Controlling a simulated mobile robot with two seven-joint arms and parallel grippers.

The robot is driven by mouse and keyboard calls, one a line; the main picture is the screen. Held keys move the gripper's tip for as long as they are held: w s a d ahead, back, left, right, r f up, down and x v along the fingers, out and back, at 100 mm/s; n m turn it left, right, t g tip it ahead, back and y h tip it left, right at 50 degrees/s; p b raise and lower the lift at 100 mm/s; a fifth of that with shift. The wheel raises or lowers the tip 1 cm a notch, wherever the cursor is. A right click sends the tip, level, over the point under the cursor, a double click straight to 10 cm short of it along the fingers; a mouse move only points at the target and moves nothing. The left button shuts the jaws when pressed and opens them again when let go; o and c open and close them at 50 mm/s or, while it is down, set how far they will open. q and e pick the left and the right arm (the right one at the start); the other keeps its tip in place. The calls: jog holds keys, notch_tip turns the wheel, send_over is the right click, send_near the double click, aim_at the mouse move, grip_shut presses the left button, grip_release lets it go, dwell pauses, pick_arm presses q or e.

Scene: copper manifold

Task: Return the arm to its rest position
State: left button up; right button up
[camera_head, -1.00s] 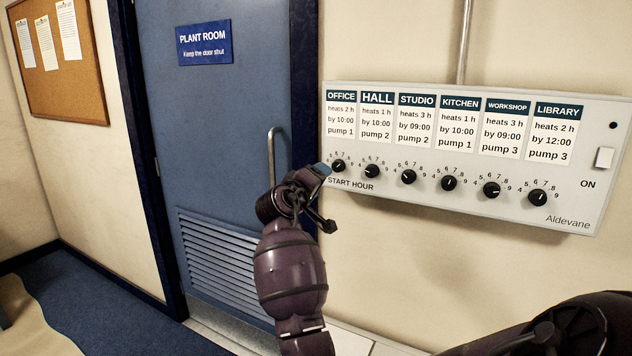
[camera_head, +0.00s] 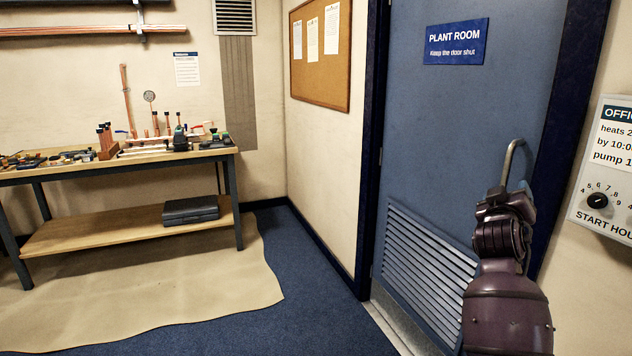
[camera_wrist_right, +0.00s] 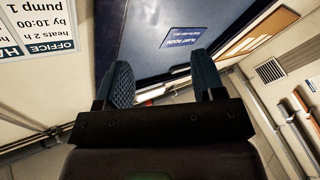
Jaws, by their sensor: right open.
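My right arm stands upright at the right of the head view. Its gripper (camera_head: 505,203) is at the top, in front of the blue door and just below the door handle in the picture. Its fingers cannot be made out there. In the right wrist view my right gripper (camera_wrist_right: 164,84) has its two blue ridged fingers wide apart, with nothing between them. The heating panel (camera_head: 604,180) is cut off by the right edge of the head view, and part of it shows at upper left in the wrist view (camera_wrist_right: 50,40). My left gripper is not in view.
The blue door (camera_head: 440,130) with its handle (camera_head: 510,160) is behind my right arm. A workbench (camera_head: 75,170) with copper parts and tools stands at the left, a dark case (camera_head: 190,210) on its lower shelf. The blue carpet (camera_head: 310,270) between bench and door is clear.

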jog(key=s+a+f+n+t+y, duration=0.1)
jog(key=s+a+f+y, duration=0.25)
jog(key=f, duration=0.45)
jog(key=s+a+f+n+y, duration=0.1)
jog(key=s+a+f+y, duration=0.3)
jog(key=f, duration=0.3)
jog(key=s+a+f+n+t+y, duration=0.1)
jog(key=s+a+f+y, duration=0.15)
jog(key=a+f, duration=0.45)
jog(key=s+a+f+g+y, duration=0.1)
jog(key=s+f+g, duration=0.2)
jog(key=s+f, duration=0.8)
jog(key=s+a+f+m+g+y, duration=0.1)
jog(key=s+a+f+g, duration=0.1)
jog(key=s+f, duration=0.9)
jog(key=s+g, duration=0.1)
jog(key=s, duration=0.2)
jog(key=shift+s+y, duration=0.25)
jog(key=shift+y, duration=0.05)
